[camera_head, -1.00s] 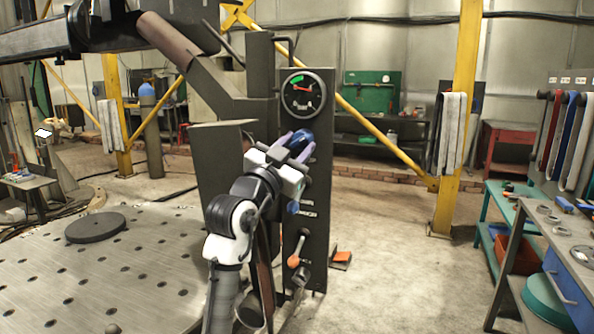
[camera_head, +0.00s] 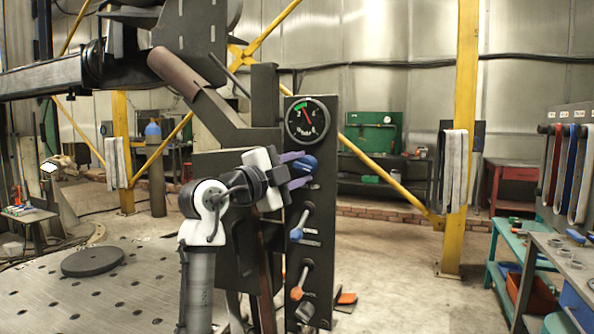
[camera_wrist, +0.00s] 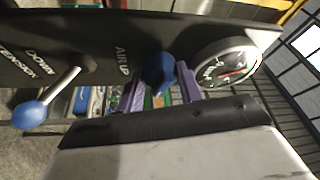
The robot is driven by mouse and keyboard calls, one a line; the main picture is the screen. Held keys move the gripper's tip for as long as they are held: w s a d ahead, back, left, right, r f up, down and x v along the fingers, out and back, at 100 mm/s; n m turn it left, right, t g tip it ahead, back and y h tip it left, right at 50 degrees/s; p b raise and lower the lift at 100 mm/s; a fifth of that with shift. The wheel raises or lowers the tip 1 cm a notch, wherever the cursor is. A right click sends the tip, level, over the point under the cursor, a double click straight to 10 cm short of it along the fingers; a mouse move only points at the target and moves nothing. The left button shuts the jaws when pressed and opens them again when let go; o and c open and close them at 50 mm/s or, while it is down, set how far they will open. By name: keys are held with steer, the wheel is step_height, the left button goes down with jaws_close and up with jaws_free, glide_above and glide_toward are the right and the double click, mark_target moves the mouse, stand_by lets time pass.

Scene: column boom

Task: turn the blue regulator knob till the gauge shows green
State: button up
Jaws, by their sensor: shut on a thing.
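The blue regulator knob (camera_head: 308,163) sits on the dark upright panel (camera_head: 321,200), just below the round gauge (camera_head: 325,119). My gripper (camera_head: 303,170) is shut on the knob, one lavender finger above it and one below. In the wrist view the knob (camera_wrist: 158,72) shows between the lavender fingers, partly hidden by the gripper body. The gauge has a black face, a short green arc at upper left and a red needle. The needle points up and slightly left, at or close to the arc's right end. The gauge also shows in the wrist view (camera_wrist: 227,66).
Below the knob, the panel carries a blue-tipped lever (camera_head: 297,234) and an orange-tipped lever (camera_head: 297,292). The blue-tipped lever shows in the wrist view too (camera_wrist: 32,115). A perforated round table (camera_head: 120,295) stands at left. The floor right of the panel is mostly open.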

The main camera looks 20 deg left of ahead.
steer(key=shift+m, duration=0.6)
steer(key=shift+g, duration=0.3)
steer(key=o, duration=1)
steer(key=shift+r, duration=0.1)
